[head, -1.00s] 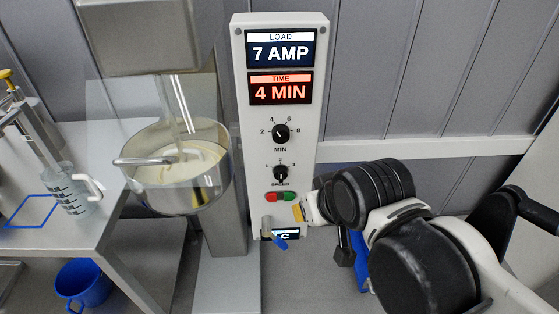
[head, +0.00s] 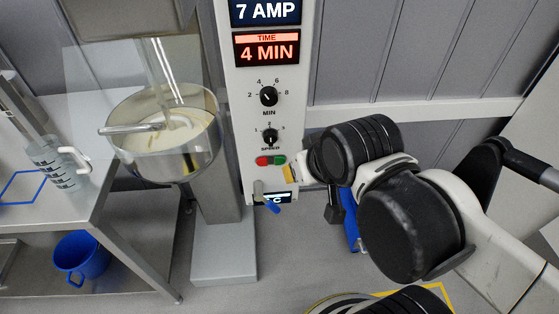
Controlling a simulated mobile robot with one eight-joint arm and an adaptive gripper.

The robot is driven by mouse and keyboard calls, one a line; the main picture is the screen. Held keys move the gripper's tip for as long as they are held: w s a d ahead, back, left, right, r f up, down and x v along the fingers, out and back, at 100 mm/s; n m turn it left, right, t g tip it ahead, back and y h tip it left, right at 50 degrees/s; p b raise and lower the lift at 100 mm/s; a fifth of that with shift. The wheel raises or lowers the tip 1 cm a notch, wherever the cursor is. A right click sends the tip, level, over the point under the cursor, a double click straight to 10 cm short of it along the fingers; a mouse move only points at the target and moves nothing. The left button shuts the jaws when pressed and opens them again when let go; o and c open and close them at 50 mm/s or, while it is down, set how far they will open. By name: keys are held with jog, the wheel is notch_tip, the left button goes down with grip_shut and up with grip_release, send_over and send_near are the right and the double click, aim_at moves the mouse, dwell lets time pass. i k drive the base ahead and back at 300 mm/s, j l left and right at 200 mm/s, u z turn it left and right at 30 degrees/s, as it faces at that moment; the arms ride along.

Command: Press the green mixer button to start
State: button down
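The green button (head: 280,160) sits on the white control panel (head: 239,110), just right of a red button (head: 263,161) and below the speed dial (head: 270,136). The mixer bowl (head: 150,165) to the left holds pale cream dough or batter. My gripper (head: 290,173) is at the panel's right edge, with its yellowish tip just below and right of the green button. I cannot tell whether the tip touches the panel. My arm's dark joints hide most of the gripper, and its fingers are too small to read.
The panel displays (head: 266,48) read 7 AMP and 4 MIN. A blue-handled valve (head: 268,203) is below the buttons. A metal table (head: 95,215) with a measuring jug (head: 58,162) stands left, and a blue bucket (head: 82,257) is beneath it. Floor is clear near the mixer base.

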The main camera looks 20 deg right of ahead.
aim_at(278, 161)
jog(key=k+j+z, duration=0.5)
jog(key=z, duration=0.2)
jog(key=k+j+z, duration=0.1)
jog(key=k+z, duration=0.25)
